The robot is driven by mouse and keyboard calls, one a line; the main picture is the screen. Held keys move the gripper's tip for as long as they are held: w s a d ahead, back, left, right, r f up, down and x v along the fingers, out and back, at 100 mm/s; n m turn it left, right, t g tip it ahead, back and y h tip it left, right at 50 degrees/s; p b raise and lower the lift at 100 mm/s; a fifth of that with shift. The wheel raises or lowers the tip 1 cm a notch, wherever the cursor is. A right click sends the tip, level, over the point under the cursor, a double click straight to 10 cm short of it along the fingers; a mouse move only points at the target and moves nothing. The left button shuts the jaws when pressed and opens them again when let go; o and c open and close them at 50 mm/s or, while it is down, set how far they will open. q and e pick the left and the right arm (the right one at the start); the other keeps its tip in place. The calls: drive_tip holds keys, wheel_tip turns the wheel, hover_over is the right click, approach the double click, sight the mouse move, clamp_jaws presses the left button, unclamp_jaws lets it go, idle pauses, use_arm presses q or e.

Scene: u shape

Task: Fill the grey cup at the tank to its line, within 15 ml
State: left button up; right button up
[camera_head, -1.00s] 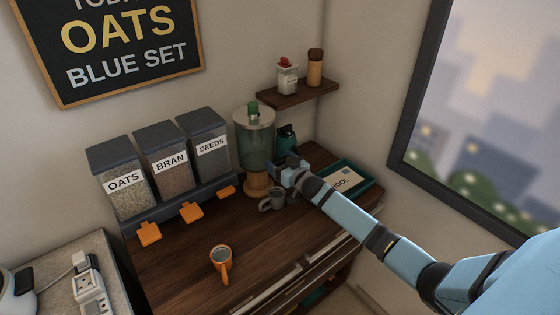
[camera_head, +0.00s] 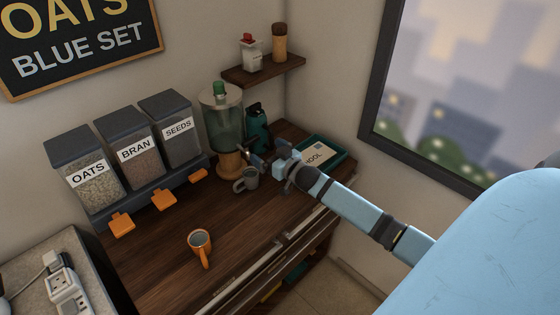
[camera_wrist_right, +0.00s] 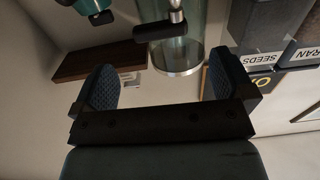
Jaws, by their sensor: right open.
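The grey cup (camera_head: 247,181) stands upright on the wooden counter, at the foot of the tank (camera_head: 223,122). Its fill line and contents cannot be made out. The tank is a clear greenish container with a green knob on its lid and a wooden base. In the right wrist view, the tank (camera_wrist_right: 181,58) appears inverted, with a metal tap and dark handle (camera_wrist_right: 154,31). My right gripper (camera_head: 268,158) is open and empty, just above and to the right of the cup. Its spread fingers show in the right wrist view (camera_wrist_right: 163,82). My left gripper is out of view.
Dispensers of oats (camera_head: 88,182), bran (camera_head: 137,160) and seeds (camera_head: 180,136) line the left. A teal bottle (camera_head: 257,128) and a teal tray (camera_head: 338,146) stand right of the tank. A shelf (camera_head: 263,71) hangs above.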

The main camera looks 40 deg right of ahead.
drive_tip(key=s, duration=0.5)
drive_tip(key=shift+s+d+b, duration=0.25)
drive_tip(key=shift+s+b, duration=0.05)
drive_tip(key=shift+a, duration=0.1)
drive_tip(key=s+a+f+g, duration=0.2)
drive_tip(key=s+a+f, duration=0.3)
drive_tip(key=s+a, duration=0.3)
drive_tip(key=s+a+f+n+g+y, duration=0.1)
drive_tip(key=s+a+f+g, duration=0.1)
drive_tip(key=s+a+f, duration=0.3)
drive_tip(key=s+a+f+n+g, duration=0.1)
drive_tip(key=s+a+f+g, duration=0.2)
drive_tip(key=s+a, duration=0.8)
wheel_tip(320, 180, down, 2)
drive_tip(key=shift+s+f+y+p, duration=0.1)
drive_tip(key=shift+s+y+p, duration=0.25)
drive_tip(key=shift+s, duration=0.25)
